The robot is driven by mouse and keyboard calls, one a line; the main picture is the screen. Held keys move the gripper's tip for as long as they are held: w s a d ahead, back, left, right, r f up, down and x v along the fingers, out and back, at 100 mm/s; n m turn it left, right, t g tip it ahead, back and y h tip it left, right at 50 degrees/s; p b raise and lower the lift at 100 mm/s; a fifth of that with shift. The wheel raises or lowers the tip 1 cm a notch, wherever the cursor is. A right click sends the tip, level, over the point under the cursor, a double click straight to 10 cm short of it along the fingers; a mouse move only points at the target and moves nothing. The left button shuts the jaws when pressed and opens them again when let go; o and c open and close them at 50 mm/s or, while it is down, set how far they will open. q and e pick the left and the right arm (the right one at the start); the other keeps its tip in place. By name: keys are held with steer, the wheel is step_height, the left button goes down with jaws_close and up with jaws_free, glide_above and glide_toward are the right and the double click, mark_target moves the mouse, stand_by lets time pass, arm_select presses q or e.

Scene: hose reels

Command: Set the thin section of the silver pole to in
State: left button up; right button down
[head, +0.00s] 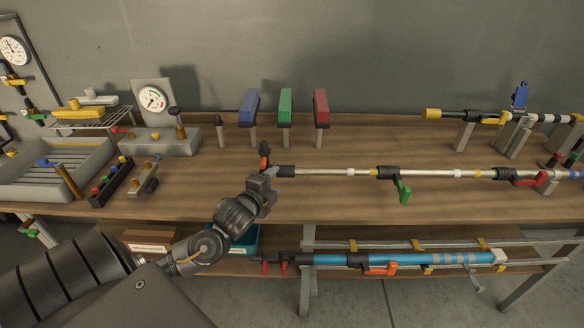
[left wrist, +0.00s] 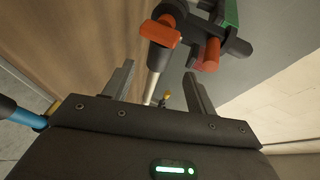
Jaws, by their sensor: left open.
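The silver pole (head: 450,173) lies level above the bench, running from near my left gripper to the right edge of the head view. Its left stretch (head: 330,172) is silver with a white band and a black left end. A black clamp with a green lever (head: 403,188) sits mid-pole; another clamp with a red lever (head: 537,180) is farther right. My left gripper (head: 272,178) is open at the pole's left end. In the left wrist view, a silver rod (left wrist: 153,82) shows between the open fingers (left wrist: 158,90), with orange-red parts (left wrist: 160,32) above; contact is unclear.
Blue, green and red blocks (head: 286,104) stand on posts behind. A yellow-tipped pole (head: 433,113) is at back right. A blue pole (head: 340,259) lies on a lower rack. A gauge box (head: 160,142) and grey tray (head: 30,180) are left. Bare bench lies in front of the pole.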

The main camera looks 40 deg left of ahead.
mark_target(285, 174)
arm_select(q)
steer(key=shift+w, duration=0.5)
steer(key=p+x, duration=0.1)
steer(key=x, duration=0.7)
steer(key=shift+w+d+f+p, duration=0.1)
steer(key=shift+w+p, duration=0.25)
steer(key=shift+w+f, duration=0.2)
steer(key=shift+w, duration=0.4)
arm_select(e)
steer(key=shift+d+r, duration=0.25)
steer(key=shift+r, duration=0.7)
steer(key=shift+s, duration=0.1)
arm_select(q)
steer(key=c, duration=0.4)
jaws_close()
arm_select(e)
steer(key=shift+s+a, duration=0.1)
steer(key=shift+a, duration=0.05)
